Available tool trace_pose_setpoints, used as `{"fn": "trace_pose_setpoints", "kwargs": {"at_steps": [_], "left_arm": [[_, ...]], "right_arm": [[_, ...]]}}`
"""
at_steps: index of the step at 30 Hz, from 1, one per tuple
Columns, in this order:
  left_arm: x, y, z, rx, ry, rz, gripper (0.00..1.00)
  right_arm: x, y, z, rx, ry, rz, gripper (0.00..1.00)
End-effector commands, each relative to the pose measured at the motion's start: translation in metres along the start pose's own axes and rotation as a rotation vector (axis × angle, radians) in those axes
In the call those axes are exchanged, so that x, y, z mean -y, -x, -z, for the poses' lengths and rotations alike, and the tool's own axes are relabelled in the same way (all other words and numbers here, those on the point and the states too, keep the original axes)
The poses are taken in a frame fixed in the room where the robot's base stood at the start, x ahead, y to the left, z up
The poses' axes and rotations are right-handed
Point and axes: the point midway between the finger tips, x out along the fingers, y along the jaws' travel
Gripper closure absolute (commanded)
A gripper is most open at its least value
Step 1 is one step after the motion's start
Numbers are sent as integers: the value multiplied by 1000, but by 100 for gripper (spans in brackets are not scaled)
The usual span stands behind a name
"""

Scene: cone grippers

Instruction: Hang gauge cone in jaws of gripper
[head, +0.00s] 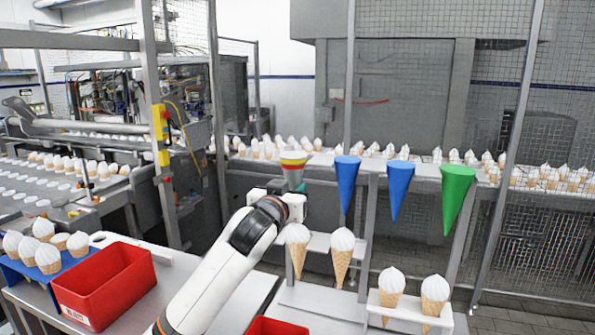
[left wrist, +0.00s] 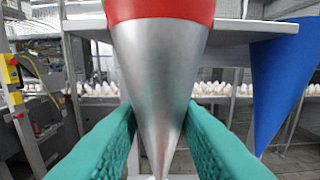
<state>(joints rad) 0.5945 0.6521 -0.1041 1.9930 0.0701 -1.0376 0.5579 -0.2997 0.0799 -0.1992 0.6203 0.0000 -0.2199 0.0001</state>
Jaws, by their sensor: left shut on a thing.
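The gauge cone (head: 293,172) is bare metal below, with a coloured band at its wide top, and stands point down. My left gripper (head: 292,190) is shut on it. In the left wrist view the gauge cone (left wrist: 160,65) is silver with a red top, and the teal fingers of the gripper (left wrist: 160,112) press on both sides of its lower part. Flat grey plates (left wrist: 270,27) show on both sides of its upper part; I cannot tell whether they are the jaws or touch it. My right gripper is out of view.
Two blue cones (head: 347,180) and a green cone (head: 457,195) hang to the right of the gauge cone. Ice cream cones (head: 340,250) stand in white holders below. A red bin (head: 105,283) is at left. A mesh fence stands behind.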

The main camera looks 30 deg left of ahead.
Motion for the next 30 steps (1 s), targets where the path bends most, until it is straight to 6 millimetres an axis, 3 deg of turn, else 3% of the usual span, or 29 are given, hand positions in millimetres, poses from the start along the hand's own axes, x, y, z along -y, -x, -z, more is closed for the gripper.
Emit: {"fn": "trace_pose_setpoints", "kwargs": {"at_steps": [30], "left_arm": [[0, 49, 0, 1, 0, 0, 88]], "right_arm": [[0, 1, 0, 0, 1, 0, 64]]}}
